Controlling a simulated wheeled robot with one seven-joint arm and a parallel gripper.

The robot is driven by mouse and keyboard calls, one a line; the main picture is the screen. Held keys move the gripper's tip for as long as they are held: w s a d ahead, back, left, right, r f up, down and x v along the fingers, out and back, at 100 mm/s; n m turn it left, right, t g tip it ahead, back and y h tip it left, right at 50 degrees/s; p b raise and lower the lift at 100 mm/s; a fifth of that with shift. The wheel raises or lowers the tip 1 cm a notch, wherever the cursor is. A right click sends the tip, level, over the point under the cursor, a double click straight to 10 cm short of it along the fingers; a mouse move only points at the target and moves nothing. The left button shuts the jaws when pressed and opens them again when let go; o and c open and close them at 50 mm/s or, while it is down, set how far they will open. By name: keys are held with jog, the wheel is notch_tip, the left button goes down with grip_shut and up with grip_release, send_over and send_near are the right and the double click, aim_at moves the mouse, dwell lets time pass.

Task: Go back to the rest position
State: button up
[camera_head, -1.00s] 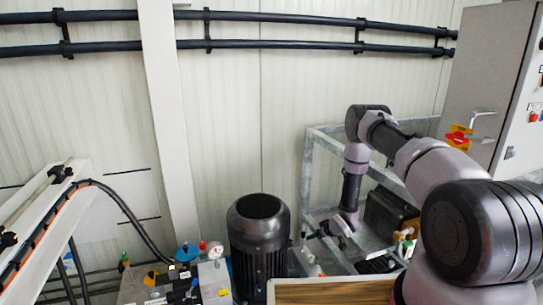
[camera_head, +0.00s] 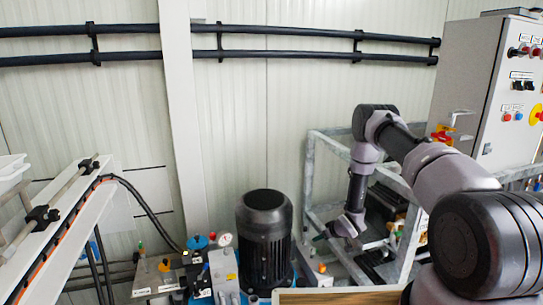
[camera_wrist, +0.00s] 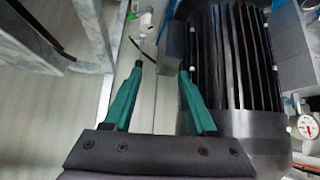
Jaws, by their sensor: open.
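My gripper (camera_head: 328,230) hangs low at the end of my folded arm, in front of a grey metal frame (camera_head: 322,150) and right of a black finned motor (camera_head: 265,240). In the wrist view its two teal fingers (camera_wrist: 161,70) are apart, with nothing held between them. The motor's fins (camera_wrist: 235,60) fill the right side there, close to the right finger. I cannot tell whether they touch.
A grey control cabinet (camera_head: 473,85) stands at the right. Valves and a gauge (camera_head: 225,239) sit left of the motor. A white sloping rail (camera_head: 65,225) is at the left. A wooden-topped surface (camera_head: 340,297) is at the bottom. Black pipes (camera_head: 290,54) run along the wall.

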jog(key=w+d+r+m+h, duration=0.1)
jog(key=w+d+r, duration=0.15)
jog(key=r, duration=0.85)
jog(key=w+d+r+m+h, duration=0.1)
jog(key=w+d+r+h, duration=0.15)
jog(key=r, duration=0.95)
jog(key=s+d+r+m, duration=0.1)
jog(key=s+r+m, duration=0.15)
jog(key=r, duration=0.75)
jog(key=s+d+r+m, duration=0.1)
jog(key=s+r, duration=0.3)
jog(key=r, duration=0.7)
jog(key=s+r+m, duration=0.1)
jog(key=s+r, duration=0.8)
jog(key=r, duration=0.1)
jog(key=s+a+r+m, duration=0.1)
jog(key=s+r, duration=0.2)
jog(key=s, duration=0.6)
jog(key=s+a+r+m+y, duration=0.1)
jog(key=s+r, duration=0.2)
jog(key=s, duration=0.7)
jog(key=s+a+r+m, duration=0.1)
jog(key=s+a+r, duration=0.1)
jog(key=s, duration=0.7)
jog(key=shift+s+r+g+y, duration=0.3)
jog(key=shift+s+r+y, duration=0.1)
jog(key=shift+r, duration=0.45)
